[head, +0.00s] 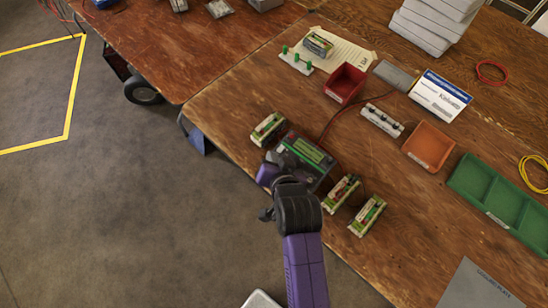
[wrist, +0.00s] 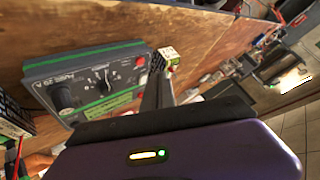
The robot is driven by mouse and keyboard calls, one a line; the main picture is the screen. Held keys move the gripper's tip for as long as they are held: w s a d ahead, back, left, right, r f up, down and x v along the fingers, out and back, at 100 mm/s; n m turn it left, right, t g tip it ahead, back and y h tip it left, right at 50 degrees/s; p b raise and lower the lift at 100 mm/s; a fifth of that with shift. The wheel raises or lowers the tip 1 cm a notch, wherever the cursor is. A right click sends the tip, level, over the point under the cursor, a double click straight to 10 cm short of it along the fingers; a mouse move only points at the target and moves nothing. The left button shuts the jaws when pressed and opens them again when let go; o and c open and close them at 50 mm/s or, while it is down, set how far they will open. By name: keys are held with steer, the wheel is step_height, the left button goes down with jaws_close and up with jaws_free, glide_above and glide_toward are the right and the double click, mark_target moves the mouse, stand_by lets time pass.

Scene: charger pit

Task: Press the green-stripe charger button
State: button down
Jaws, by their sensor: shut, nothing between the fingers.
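The charger (head: 322,160) is a dark box with a green stripe, near the front edge of the wooden table; my arm hides part of it. My gripper (head: 277,165) is at the charger's left end in the head view.
Battery packs stand beside the charger, one to the left (head: 268,129) and two to the right (head: 341,193). A red bin (head: 345,84), an orange tray (head: 428,146) and a green tray (head: 500,189) lie farther off. The floor at left is clear.

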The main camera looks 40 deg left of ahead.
steer(key=r+p, duration=0.2)
steer(key=r, duration=0.1)
steer(key=shift+s+r, duration=0.1)
steer(key=shift+s, duration=0.25)
stand_by(0.6)
step_height(320, 180, up, 8)
steer(key=w+d+n+t+y, duration=0.1)
steer(key=w+d+t+y, duration=0.1)
steer(key=t, duration=0.2)
steer(key=s+d+r+m+t+h, duration=0.1)
steer(key=s+d+r+t, duration=0.1)
steer(key=d, duration=0.7)
steer(key=s+d+r+t+h, duration=0.1)
steer(key=s+d+t, duration=0.1)
steer(key=d, duration=0.7)
steer(key=s+d+r+m+h+b, duration=0.1)
steer(key=s+d+h, duration=0.3)
steer(key=s+d, duration=0.6)
steer(key=s+d+r+m+h+b, duration=0.1)
steer(key=s+d+r+m+h, duration=0.1)
steer(key=s+d, duration=0.7)
steer(key=d+m+h, duration=0.1)
steer(key=d+h, duration=0.1)
steer(key=shift+s+d+t+b, duration=0.3)
steer(key=shift+s+d+b, duration=0.05)
steer(key=shift+b, duration=0.05)
